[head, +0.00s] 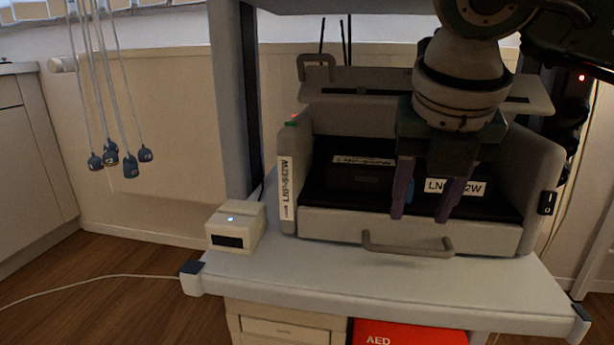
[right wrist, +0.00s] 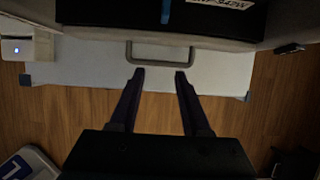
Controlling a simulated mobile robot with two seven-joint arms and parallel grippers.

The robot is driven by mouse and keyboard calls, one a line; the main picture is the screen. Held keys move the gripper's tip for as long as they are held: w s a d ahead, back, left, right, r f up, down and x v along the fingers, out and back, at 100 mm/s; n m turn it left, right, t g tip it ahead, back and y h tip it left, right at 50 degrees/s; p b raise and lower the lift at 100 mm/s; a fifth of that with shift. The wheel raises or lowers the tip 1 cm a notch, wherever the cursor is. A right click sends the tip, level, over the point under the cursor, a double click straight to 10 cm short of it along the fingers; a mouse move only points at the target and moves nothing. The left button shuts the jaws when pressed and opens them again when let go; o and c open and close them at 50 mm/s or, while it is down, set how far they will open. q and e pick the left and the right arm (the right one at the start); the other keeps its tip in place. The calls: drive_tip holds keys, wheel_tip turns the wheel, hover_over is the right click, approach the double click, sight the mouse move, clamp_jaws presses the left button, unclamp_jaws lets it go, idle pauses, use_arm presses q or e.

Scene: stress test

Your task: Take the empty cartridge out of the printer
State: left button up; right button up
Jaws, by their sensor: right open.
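The printer (head: 330,222) is a grey machine on a shelf, its lid (head: 375,80) raised and its front bay uncovered. Inside the bay is a black cartridge-like body (head: 350,180) with white labels; where one cartridge ends and another begins is too dark to tell. The black body also shows at the top of the right wrist view (right wrist: 110,12), with a blue strip (right wrist: 166,11) on it. My right gripper (head: 420,217) is open and empty, its purple fingers pointing down in front of the bay and partly hiding it. In the right wrist view my right gripper (right wrist: 160,73) points towards the printer's front handle (right wrist: 160,60).
A grey handle (head: 408,249) sticks out from the printer's front. A small white box (head: 236,227) with a blue light stands left of the printer on the shelf (head: 330,290). A red AED box (head: 410,333) sits below. Cords with dark ends (head: 130,165) hang at the left.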

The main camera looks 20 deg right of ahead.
sight(411, 189)
drive_tip(key=shift+w+d+b, duration=0.15)
drive_tip(key=shift+w+d, duration=0.25)
drive_tip(key=shift+w, duration=0.25)
drive_tip(key=shift+w+d+b, duration=0.15)
drive_tip(key=shift+w+d, duration=0.25)
drive_tip(key=shift+w, duration=0.25)
drive_tip(key=w, duration=0.1)
drive_tip(key=w+d+b, duration=0.1)
drive_tip(key=w+d, duration=0.1)
drive_tip(key=shift+w+d+f+b, duration=0.1)
drive_tip(key=shift+w+f+b, duration=0.15)
drive_tip(key=shift+f+b, duration=0.15)
drive_tip(key=shift+w+f, duration=0.1)
drive_tip(key=shift+f, duration=0.1)
drive_tip(key=shift+c, duration=0.2)
clamp_jaws()
drive_tip(key=shift+r, duration=0.1)
